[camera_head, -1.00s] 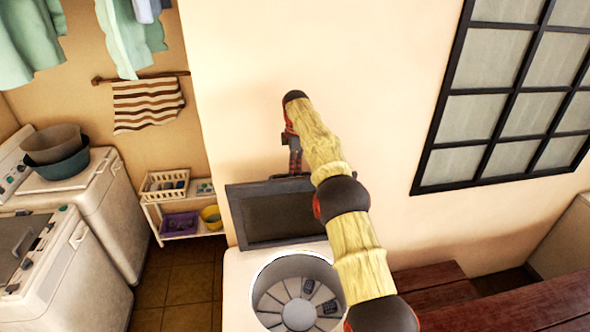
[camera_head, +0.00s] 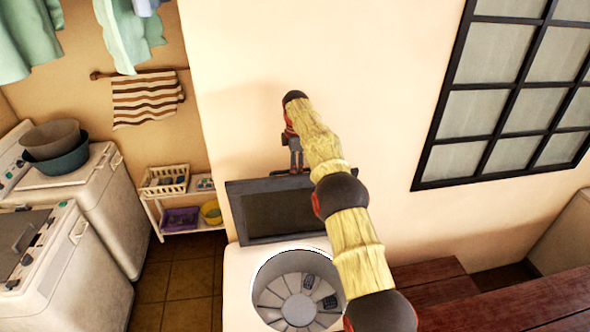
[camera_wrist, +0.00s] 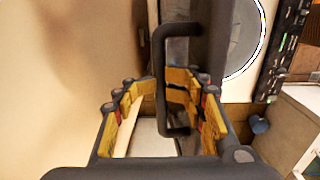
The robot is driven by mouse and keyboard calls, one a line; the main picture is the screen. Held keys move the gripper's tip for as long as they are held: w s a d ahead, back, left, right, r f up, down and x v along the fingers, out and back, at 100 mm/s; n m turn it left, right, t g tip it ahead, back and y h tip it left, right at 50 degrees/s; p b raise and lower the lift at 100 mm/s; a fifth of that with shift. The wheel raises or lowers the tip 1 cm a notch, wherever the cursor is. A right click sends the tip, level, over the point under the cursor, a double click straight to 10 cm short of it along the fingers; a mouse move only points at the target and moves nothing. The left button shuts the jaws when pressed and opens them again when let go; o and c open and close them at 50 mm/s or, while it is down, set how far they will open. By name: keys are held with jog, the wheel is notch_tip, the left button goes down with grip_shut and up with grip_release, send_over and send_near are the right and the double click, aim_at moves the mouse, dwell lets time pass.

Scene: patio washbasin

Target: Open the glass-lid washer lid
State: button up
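The washer (camera_head: 236,283) stands at the bottom middle of the head view, its round drum opening uncovered. Its dark-framed glass lid (camera_head: 285,213) stands raised, close to upright, behind the opening and near the wall. My gripper (camera_head: 295,170) is at the lid's upper edge, with its fingertips small and partly hidden in the head view. The drum opening (camera_wrist: 243,40) shows at the right there.
Other washers (camera_head: 60,270) stand at the left, one with basins (camera_head: 55,158) on top. A low shelf (camera_head: 185,227) with baskets stands behind the floor gap. A wooden bench (camera_head: 500,300) is at the right. The cream wall (camera_head: 330,60) is close behind my gripper.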

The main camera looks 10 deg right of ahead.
jog(key=r, duration=0.6)
jog(key=shift+s+r, duration=0.2)
jog(key=shift+r, duration=0.05)
jog(key=shift+w+r, duration=0.1)
jog(key=shift+r, duration=0.3)
jog(key=shift+r, duration=0.1)
